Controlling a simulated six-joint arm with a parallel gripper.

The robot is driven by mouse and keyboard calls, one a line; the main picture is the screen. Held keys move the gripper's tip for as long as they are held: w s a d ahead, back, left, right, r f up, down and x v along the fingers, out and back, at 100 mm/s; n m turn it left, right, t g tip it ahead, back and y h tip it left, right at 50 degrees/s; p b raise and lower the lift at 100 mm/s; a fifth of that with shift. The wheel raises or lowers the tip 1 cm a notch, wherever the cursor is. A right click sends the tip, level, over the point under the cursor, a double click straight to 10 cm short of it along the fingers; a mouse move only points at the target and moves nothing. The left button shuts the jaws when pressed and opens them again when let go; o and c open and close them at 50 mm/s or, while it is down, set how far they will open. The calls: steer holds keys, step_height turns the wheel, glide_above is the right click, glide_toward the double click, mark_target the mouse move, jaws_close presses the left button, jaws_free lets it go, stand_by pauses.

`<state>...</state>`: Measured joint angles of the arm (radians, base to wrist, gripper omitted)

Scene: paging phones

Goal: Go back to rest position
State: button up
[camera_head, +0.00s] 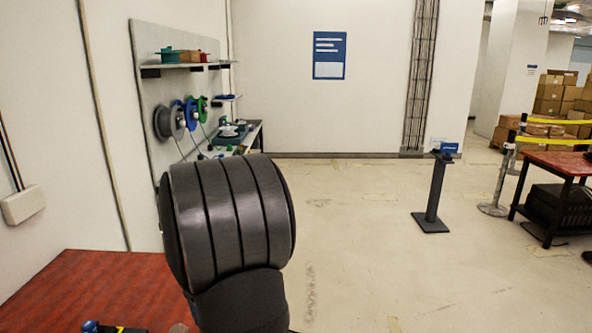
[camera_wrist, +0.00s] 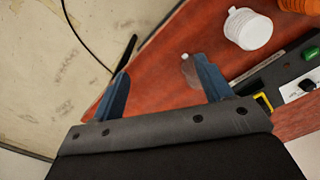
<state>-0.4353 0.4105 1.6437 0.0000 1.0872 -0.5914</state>
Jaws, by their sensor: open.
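My gripper (camera_wrist: 162,88) shows in the wrist view with its two blue fingers spread apart. It is open and nothing is held between the fingers. It hangs over the edge of a red-brown table (camera_wrist: 160,45), with pale floor to the left. In the head view a dark, rounded link of my arm fills the lower middle, and the gripper itself is not seen there. The same red table (camera_head: 75,285) shows at the lower left of the head view.
A white ribbed item (camera_wrist: 248,29) and an orange one (camera_wrist: 300,5) stand on the table, beside a dark panel with a green part (camera_wrist: 311,53). A black cable crosses the floor. In the head view a dark post (camera_head: 433,190) stands on open floor, with another red-topped table (camera_head: 555,162) at right.

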steer(key=s+a, duration=0.1)
steer(key=a, duration=0.9)
steer(key=s+a+m, duration=0.1)
steer(key=a, duration=1)
steer(key=s+a+m, duration=0.1)
steer(key=a, duration=0.9)
steer(key=shift+s+a+r, duration=0.2)
steer(key=shift+a, duration=0.15)
steer(key=shift+s+a+f, duration=0.15)
steer(key=shift+a+f, duration=0.05)
steer(key=shift+f, duration=0.45)
